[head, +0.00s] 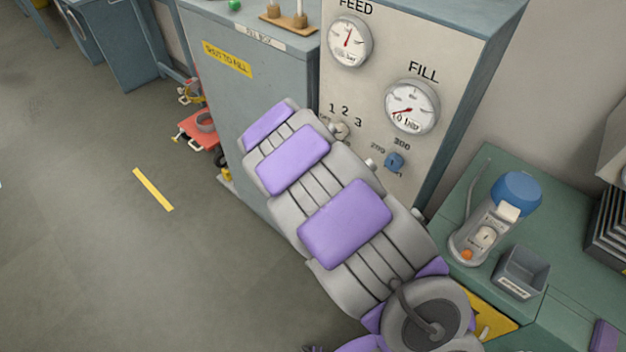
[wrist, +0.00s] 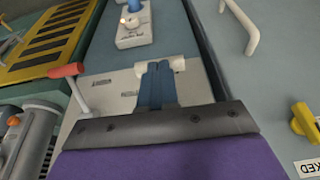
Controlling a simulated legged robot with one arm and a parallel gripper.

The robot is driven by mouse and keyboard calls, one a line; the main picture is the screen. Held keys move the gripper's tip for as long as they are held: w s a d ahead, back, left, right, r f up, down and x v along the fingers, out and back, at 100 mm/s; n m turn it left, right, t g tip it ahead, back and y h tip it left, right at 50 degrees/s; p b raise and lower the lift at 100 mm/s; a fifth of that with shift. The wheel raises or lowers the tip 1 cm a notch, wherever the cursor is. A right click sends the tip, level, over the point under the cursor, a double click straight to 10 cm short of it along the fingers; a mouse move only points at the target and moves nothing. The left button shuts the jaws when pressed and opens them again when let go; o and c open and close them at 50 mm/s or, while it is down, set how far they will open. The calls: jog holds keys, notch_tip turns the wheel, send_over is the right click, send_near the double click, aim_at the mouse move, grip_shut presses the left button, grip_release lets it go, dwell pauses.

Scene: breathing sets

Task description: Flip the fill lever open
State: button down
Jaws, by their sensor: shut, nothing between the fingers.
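A lever with a red grip (wrist: 68,70) and a pale shaft stands at the left in the wrist view, rising from a white panel (wrist: 108,92). It looks like the fill lever, but the labels near it are too small to read. My gripper (wrist: 157,66) is shut and empty, its fingers together over the panel, to the right of the lever and apart from it. In the head view my arm reaches toward the cabinet, and my gripper and the lever are hidden. The FILL gauge (head: 411,106) is on the cabinet front.
A FEED gauge (head: 349,41) and a blue knob (head: 394,162) are also on the cabinet front. A green bench (head: 548,185) at the right holds a blue-topped device (head: 498,215) and a grey bin (head: 522,272). A yellow handle (wrist: 306,121) is at the wrist view's right. Open floor lies left.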

jog(key=shift+s+f+b, duration=0.15)
jog(key=shift+f+b, duration=0.15)
jog(key=shift+f, duration=2.3)
jog(key=shift+a+f, duration=0.1)
